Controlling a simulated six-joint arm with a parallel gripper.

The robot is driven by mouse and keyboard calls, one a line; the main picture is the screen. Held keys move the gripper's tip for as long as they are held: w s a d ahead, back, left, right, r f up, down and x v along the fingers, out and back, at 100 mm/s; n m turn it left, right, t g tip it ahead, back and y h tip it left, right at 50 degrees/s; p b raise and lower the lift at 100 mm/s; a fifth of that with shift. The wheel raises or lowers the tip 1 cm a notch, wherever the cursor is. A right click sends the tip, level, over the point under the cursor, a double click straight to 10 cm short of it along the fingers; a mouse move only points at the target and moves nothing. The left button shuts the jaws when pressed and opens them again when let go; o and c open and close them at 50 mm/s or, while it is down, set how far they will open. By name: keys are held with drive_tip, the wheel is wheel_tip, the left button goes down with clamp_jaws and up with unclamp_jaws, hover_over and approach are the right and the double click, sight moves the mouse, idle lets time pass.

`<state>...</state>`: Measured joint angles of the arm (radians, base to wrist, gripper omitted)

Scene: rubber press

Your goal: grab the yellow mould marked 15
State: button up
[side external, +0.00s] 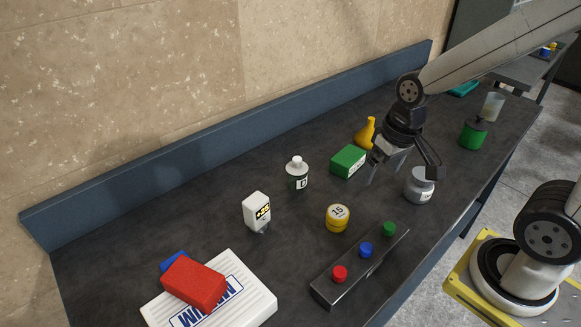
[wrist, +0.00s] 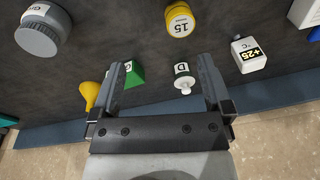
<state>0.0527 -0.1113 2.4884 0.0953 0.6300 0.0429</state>
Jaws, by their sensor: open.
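The yellow mould marked 15 (side external: 337,218) is a short round tub with a pale label on top. It stands upright on the dark table, behind the button box. It also shows at the top of the wrist view (wrist: 180,21). My gripper (side external: 395,179) is open and empty above the table, to the right of the mould and apart from it. In the wrist view its two fingers (wrist: 162,82) are spread wide, and the mould lies beyond the fingertips.
Around the mould stand a grey jar (side external: 419,186), a green box (side external: 348,161), a yellow flask (side external: 366,133), a bottle marked D (side external: 297,174) and a white +25 device (side external: 257,211). A button box (side external: 361,268) lies in front. The table right beside the mould is clear.

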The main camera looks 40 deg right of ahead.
drive_tip(key=w+d+m+t+y, duration=0.1)
drive_tip(key=w+d+m+y, duration=0.15)
drive_tip(key=m+y, duration=0.55)
drive_tip(key=w+d+m+t+y, duration=0.1)
drive_tip(key=w+m+y, duration=0.25)
drive_tip(key=m, duration=0.75)
approach(328, 223)
drive_tip(key=shift+w+a+f+y, duration=0.25)
drive_tip(key=shift+a+f, duration=0.2)
drive_tip(key=shift+f, duration=0.05)
drive_tip(key=shift+w+a+f+y, duration=0.2)
drive_tip(key=shift+w+a+f, duration=0.05)
drive_tip(key=shift+a+f, duration=0.2)
drive_tip(key=shift+x, duration=2.55)
drive_tip(key=shift+s, duration=0.1)
